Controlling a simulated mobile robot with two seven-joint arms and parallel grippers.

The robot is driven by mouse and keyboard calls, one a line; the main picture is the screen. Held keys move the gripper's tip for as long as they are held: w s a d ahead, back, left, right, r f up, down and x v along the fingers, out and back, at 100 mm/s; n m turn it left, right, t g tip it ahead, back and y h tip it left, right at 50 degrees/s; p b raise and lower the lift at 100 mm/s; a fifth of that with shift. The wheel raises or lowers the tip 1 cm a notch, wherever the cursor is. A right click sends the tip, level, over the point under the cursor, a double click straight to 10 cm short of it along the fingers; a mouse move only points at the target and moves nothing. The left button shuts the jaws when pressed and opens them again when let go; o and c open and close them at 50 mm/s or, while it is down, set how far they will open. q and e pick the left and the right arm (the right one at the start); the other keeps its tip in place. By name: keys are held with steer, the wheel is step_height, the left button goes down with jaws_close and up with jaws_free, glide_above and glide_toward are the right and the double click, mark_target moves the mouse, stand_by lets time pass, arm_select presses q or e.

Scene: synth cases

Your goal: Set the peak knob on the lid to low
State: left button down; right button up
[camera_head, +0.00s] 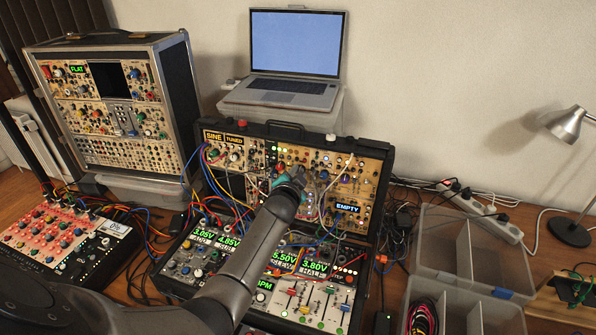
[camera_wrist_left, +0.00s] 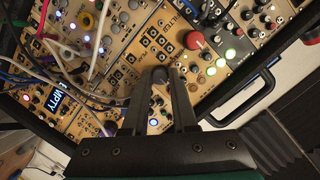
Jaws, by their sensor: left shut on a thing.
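The case's open lid (camera_head: 357,147) stands up behind its base and carries tan synth panels with knobs, patch cables and an "EMPTY" display (camera_head: 347,208). My left gripper (camera_head: 292,178) reaches up to the lid's panels from the front. In the left wrist view, its fingers (camera_wrist_left: 168,78) are close together at the tan panel, shut on a small knob that they mostly hide. The knob's pointer and label cannot be read, so its setting is not visible. My right gripper is not in view.
Patch cables (camera_head: 212,175) hang at the lid's left. The case base below has lit displays and sliders (camera_head: 318,296). A second synth case (camera_head: 118,100) stands left, a laptop (camera_head: 294,55) behind, and a clear divided box (camera_head: 443,250) at right. A red knob (camera_wrist_left: 194,40) is near the fingers.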

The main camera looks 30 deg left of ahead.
arm_select(q)
steer(key=shift+f+n, duration=0.1)
steer(key=shift+n, duration=0.3)
steer(key=c, duration=0.7)
jaws_free()
steer(key=p+v, duration=0.2)
steer(key=v, duration=1.3)
steer(key=shift+p, duration=0.4)
steer(key=shift+s, duration=0.2)
